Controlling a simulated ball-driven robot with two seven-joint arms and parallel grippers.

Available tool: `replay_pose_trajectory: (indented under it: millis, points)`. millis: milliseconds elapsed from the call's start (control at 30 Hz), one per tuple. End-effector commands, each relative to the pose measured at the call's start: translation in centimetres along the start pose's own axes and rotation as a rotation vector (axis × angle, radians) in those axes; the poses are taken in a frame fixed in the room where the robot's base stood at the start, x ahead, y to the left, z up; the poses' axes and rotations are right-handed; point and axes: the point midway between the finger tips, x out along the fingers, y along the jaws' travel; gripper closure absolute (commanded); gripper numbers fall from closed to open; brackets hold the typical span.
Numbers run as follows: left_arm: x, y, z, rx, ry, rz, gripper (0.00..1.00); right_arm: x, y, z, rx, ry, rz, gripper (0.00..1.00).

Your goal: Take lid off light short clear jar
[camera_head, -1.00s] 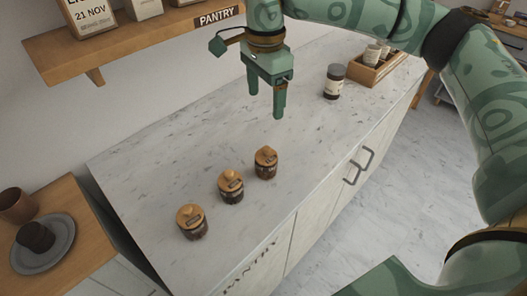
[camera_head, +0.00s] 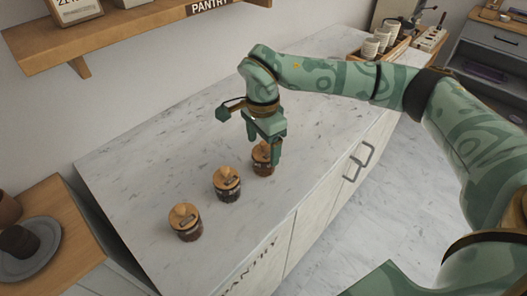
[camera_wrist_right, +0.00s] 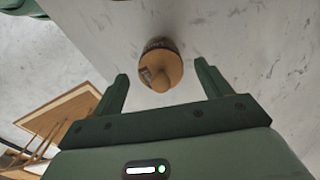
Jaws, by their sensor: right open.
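Three short jars with knobbed wooden lids and dark contents stand in a row on the marble counter: a near jar (camera_head: 186,223), a middle jar (camera_head: 227,185) and a far jar (camera_head: 262,168). I cannot tell which of them the task calls light. All three lids are on. My right gripper (camera_head: 264,148) is open and points down close over the far jar, partly hiding it. In the right wrist view, that jar's round lid (camera_wrist_right: 160,68) lies between and just beyond the open fingertips (camera_wrist_right: 162,74), with no contact visible. My left gripper is not in view.
The counter (camera_head: 150,165) is clear around the jars. A wooden crate with several pale containers (camera_head: 370,47) stands at the back right. A shelf (camera_head: 130,38) hangs on the wall. A side table at the left holds a plate (camera_head: 50,262) and dark cups.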

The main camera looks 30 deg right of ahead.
Motion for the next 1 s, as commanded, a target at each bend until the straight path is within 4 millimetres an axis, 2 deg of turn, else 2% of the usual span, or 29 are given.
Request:
replay_pose_trajectory:
  millis: [233, 267, 400, 433, 767, 867, 1000]
  points:
    - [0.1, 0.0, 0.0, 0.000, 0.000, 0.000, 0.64, 0.3, 0.0, 0.0, 0.000, 0.000, -0.002, 0.23]
    - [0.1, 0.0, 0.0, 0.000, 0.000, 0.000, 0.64, 0.3, 0.0, 0.0, 0.000, 0.000, -0.002, 0.26]
    - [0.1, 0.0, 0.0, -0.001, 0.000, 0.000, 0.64, 0.3, 0.0, 0.0, 0.000, 0.000, -0.002, 0.65]
    - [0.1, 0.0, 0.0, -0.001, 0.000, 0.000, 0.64, 0.3, 0.0, 0.0, 0.000, 0.000, -0.002, 0.71]
    - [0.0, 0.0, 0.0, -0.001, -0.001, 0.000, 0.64, 0.1, -0.1, 0.0, 0.000, 0.000, -0.003, 0.71]
    - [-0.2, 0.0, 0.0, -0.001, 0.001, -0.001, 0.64, -0.7, -0.1, 0.0, 0.000, 0.000, -0.004, 0.71]
    - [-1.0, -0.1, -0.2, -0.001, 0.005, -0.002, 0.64, -3.2, -0.1, 0.0, 0.001, 0.001, -0.008, 0.71]
